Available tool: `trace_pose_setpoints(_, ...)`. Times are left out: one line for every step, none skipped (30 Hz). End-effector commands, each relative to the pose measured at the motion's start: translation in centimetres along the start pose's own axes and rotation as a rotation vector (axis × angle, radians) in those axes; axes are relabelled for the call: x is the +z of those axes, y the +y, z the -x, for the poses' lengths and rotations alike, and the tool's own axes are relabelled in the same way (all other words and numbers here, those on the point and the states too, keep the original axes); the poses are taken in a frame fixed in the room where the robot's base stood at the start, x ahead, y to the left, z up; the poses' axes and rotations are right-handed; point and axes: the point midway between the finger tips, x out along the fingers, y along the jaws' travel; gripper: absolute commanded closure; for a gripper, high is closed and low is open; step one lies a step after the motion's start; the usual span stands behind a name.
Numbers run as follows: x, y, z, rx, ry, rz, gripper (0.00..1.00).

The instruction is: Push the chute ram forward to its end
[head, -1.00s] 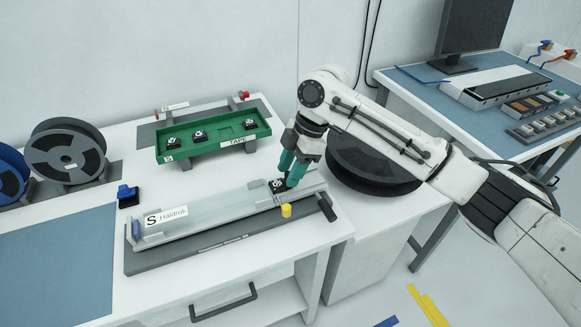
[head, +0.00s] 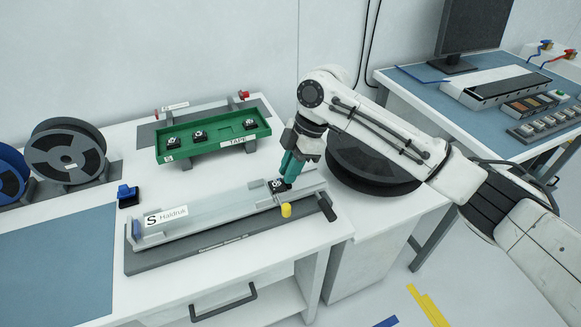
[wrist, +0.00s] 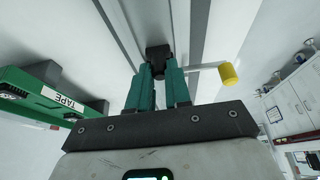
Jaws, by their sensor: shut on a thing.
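The long grey chute (head: 215,210) lies on the white bench with a label at its left end. A small black part with white marking (head: 277,186) sits in the chute near its right end. My gripper (head: 286,180), with teal fingers, is at this part. In the wrist view my gripper (wrist: 162,72) is shut on a dark block (wrist: 158,52), apparently this part. A yellow knob (head: 286,210) stands out at the chute's front side; it also shows in the wrist view (wrist: 229,75) on a thin rod. I cannot tell for certain which piece is the ram.
A green tray (head: 212,146) marked TAPE holds 3 black parts behind the chute. A dark bar (head: 326,208) sticks out at the chute's right end. Reels (head: 66,152) stand at left. A round black object (head: 375,165) sits behind my arm.

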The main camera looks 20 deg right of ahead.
Motion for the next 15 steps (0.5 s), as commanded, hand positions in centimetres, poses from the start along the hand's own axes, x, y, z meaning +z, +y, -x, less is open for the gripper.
trace_pose_setpoints(-0.6,0.0,-0.1,0.001,0.002,0.002,1.00)
trace_pose_setpoints(-1.0,0.0,-0.2,0.000,0.002,0.003,1.00)
trace_pose_setpoints(-1.6,0.0,-0.5,-0.001,0.004,0.004,1.00)
trace_pose_setpoints(-2.1,0.0,-0.7,-0.001,0.004,0.005,1.00)
trace_pose_setpoints(-2.6,0.0,-0.9,-0.001,0.003,0.005,1.00)
trace_pose_setpoints(-3.1,0.0,-1.1,-0.001,0.004,0.003,1.00)
trace_pose_setpoints(-3.4,0.0,-1.2,0.000,0.003,0.002,1.00)
trace_pose_setpoints(-3.6,0.0,-1.4,0.000,0.003,0.001,1.00)
trace_pose_setpoints(-3.7,0.0,-1.4,0.000,0.002,0.001,1.00)
trace_pose_setpoints(-3.7,0.0,-1.5,0.001,0.002,0.001,1.00)
trace_pose_setpoints(-3.6,0.0,-1.5,0.001,0.002,0.001,1.00)
trace_pose_setpoints(-3.7,0.0,-1.5,0.001,0.002,0.001,1.00)
trace_pose_setpoints(-3.7,0.0,-1.5,0.001,0.003,0.001,1.00)
trace_pose_setpoints(-3.7,0.0,-1.5,0.001,0.003,0.001,1.00)
trace_pose_setpoints(-3.7,0.0,-1.5,0.001,0.004,0.002,1.00)
